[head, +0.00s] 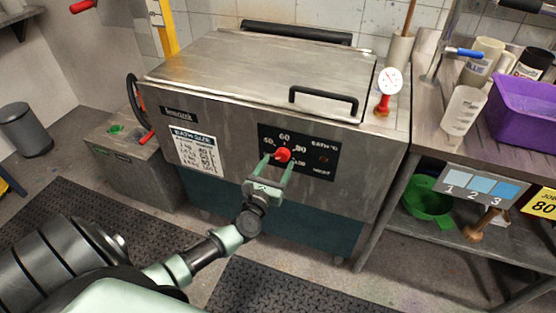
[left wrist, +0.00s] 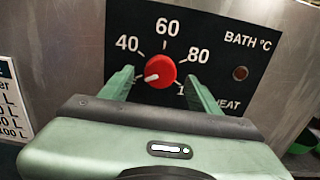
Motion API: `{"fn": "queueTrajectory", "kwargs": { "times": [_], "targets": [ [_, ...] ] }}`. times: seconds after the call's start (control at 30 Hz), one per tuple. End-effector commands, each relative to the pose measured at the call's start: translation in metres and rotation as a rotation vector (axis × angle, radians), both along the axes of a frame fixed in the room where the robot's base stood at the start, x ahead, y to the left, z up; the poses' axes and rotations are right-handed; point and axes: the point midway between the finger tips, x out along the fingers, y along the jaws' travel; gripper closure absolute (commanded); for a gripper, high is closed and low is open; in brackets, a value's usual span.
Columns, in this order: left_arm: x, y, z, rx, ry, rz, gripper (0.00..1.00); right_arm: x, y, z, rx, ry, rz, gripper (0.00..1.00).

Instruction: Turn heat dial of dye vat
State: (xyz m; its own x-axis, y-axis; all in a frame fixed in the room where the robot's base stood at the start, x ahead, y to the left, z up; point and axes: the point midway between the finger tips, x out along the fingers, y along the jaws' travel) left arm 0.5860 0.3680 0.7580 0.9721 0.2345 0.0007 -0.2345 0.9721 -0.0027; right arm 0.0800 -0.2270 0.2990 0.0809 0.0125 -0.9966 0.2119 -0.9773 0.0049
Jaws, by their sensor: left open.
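The dye vat (head: 225,120) is a steel box with a closed hinged lid. Its black panel (head: 325,160) carries a round red heat dial (head: 283,155), which also shows in the left wrist view (left wrist: 160,70). The numbers 40, 60 and 80 are printed around it, and its white mark points left and slightly down, below the 40. My left gripper (head: 279,161) is open, with one green finger on each side of the dial, seen also in the left wrist view (left wrist: 159,76). Gaps show between fingers and dial; I cannot tell how deep they reach. My right gripper is not in view.
A bench (head: 430,110) on the right holds a purple tub (head: 522,115), a squeeze bottle (head: 463,112) and mugs. A green funnel (head: 428,203) is on its lower shelf. A grey box (head: 135,165) stands left of the vat. Dark mats lie on the floor in front.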

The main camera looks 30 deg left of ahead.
Motion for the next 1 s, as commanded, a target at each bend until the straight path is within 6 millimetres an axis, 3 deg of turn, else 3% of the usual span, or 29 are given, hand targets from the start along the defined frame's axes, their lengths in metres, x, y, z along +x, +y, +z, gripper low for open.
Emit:
{"fn": "queueTrajectory", "kwargs": {
  "times": [0.2, 0.5, 0.73, 1.0],
  "targets": [
    [0.02, 0.005, 0.0, 0.001, 0.0, -0.001, 0.38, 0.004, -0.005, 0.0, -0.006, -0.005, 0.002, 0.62],
    [0.022, 0.005, -0.001, 0.002, 0.001, -0.001, 0.38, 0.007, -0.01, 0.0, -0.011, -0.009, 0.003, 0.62],
    [0.022, 0.005, -0.001, 0.002, 0.001, -0.001, 1.0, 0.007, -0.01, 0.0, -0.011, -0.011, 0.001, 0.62],
    [0.022, 0.005, -0.001, 0.028, 0.009, -0.001, 1.0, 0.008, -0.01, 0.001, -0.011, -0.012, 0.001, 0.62]
  ]
}}
